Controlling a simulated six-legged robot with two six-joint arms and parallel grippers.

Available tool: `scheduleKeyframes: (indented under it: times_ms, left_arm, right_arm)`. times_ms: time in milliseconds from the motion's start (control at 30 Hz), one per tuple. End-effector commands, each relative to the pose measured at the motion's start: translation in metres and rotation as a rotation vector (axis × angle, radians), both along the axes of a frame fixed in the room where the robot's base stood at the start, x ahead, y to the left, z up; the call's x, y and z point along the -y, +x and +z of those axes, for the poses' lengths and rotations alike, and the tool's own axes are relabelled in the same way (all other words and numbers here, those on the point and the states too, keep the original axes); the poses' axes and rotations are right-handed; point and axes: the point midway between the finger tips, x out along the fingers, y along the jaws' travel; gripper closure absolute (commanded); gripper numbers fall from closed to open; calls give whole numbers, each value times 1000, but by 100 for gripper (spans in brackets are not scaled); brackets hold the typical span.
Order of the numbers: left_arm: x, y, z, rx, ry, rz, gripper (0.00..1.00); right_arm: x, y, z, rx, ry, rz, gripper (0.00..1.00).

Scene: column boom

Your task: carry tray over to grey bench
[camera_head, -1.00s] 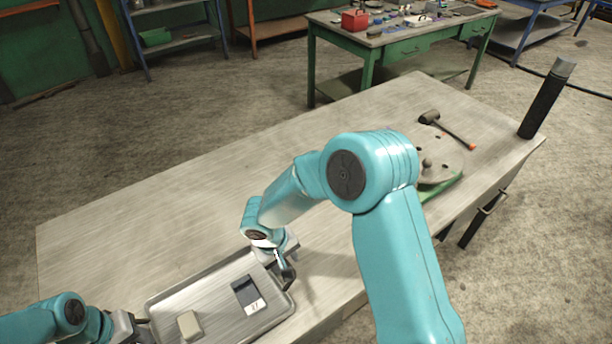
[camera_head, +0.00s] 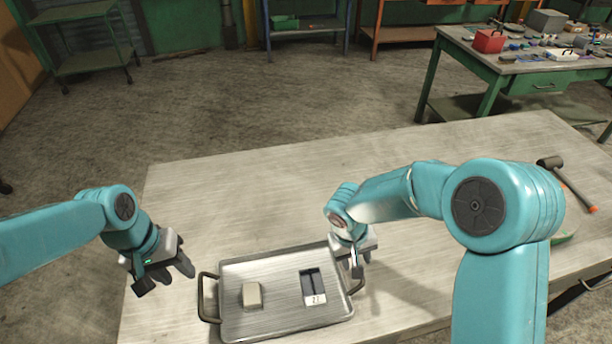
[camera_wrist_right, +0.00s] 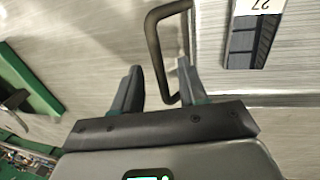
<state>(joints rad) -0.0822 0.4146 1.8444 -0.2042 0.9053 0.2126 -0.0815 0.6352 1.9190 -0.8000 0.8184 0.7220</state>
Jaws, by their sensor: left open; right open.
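A shallow grey metal tray (camera_head: 272,317) lies on the near part of a pale greyish bench top (camera_head: 260,200). It has a dark loop handle at each end. On it are a beige block (camera_head: 252,294) and a dark piece with a white label (camera_head: 314,286). My left gripper (camera_head: 164,281) is open and empty, left of the tray's left handle (camera_head: 207,298) and apart from it. My right gripper (camera_head: 358,264) is at the tray's right handle (camera_head: 357,283). In the right wrist view, the right gripper (camera_wrist_right: 160,72) is open with the handle (camera_wrist_right: 155,35) reaching between its fingers.
A mallet (camera_head: 565,180) lies at the bench's right end. A green workbench (camera_head: 520,70) with a red box (camera_head: 489,41) and small parts stands behind, at the right. Shelves line the back. The bench top behind the tray is clear.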

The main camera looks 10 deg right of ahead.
Motion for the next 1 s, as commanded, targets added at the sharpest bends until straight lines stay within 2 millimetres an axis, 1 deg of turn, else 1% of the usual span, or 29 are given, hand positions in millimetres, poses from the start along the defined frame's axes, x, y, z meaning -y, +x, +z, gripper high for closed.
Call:
scheduleKeyframes:
  times_ms: [33, 200, 300, 400, 533, 1000]
  left_arm:
    - [0, 0, 0, 0, 0, 0, 57]
    - [0, 0, 0, 0, 0, 0, 57]
    - [0, 0, 0, 0, 0, 0, 57]
    - [0, 0, 0, 0, 0, 0, 57]
    - [0, 0, 0, 0, 0, 0, 57]
    - [0, 0, 0, 0, 0, 0, 57]
  right_arm:
    - [-3, 1, 14, 6, 0, 1, 57]
    - [-11, 1, 50, 4, 2, 1, 57]
    - [-14, 1, 65, 2, 1, 0, 57]
    - [-15, 1, 74, 1, 1, 1, 57]
    - [-16, 0, 78, -2, 1, 1, 57]
    - [-16, 0, 78, -2, 1, 0, 57]
